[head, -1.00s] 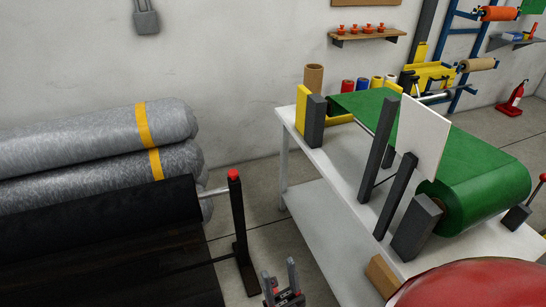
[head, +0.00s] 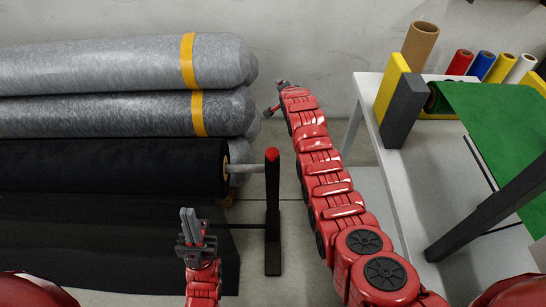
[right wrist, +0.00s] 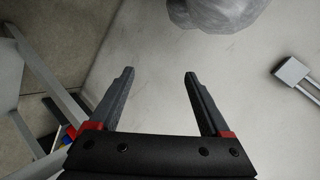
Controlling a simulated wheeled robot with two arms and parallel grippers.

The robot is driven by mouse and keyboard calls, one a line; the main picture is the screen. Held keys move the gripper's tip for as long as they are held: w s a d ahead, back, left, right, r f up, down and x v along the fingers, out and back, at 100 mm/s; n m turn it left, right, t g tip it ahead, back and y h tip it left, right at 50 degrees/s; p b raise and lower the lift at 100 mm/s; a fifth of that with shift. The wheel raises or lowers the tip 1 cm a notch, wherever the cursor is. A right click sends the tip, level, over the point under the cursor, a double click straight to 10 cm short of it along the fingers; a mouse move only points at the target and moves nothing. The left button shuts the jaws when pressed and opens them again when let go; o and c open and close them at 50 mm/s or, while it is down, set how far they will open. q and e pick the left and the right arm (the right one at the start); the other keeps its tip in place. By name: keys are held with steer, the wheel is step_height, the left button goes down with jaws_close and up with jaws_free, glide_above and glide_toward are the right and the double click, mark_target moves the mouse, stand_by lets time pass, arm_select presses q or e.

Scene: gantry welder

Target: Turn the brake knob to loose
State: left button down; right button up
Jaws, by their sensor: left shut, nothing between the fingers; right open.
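A red knob-like cap (head: 272,154) tops a dark upright post (head: 272,225) beside the end of the black roll. I cannot tell whether it is the brake knob or how it is set. My left gripper (head: 188,213) is shut and empty, left of the post and in front of the black material. My right arm reaches far forward, right of the post. Its gripper (head: 279,86) looks small near the wall in the head view. In the right wrist view the right gripper (right wrist: 159,74) is open, with nothing between its fingers.
Grey rolls (head: 110,65) with yellow bands lie stacked above the black roll (head: 110,167). A white table (head: 375,95) with green sheet (head: 500,110) stands at right. Its upright dark block (head: 404,112) is near my right arm. A grey wall fixture (right wrist: 291,71) shows in the right wrist view.

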steer(key=s+a+r+m+g+b, duration=0.1)
steer(key=s+a+r+m+g, duration=0.15)
steer(key=s+g, duration=0.2)
step_height(320, 180, up, 6)
steer(key=m+g+h+b, duration=0.2)
steer(key=m+g, duration=0.2)
steer(key=g, duration=0.3)
glide_above(272, 152)
step_height(272, 152, down, 17)
steer(key=shift+w+r+b, duration=0.1)
steer(key=shift+b, duration=0.4)
jaws_close()
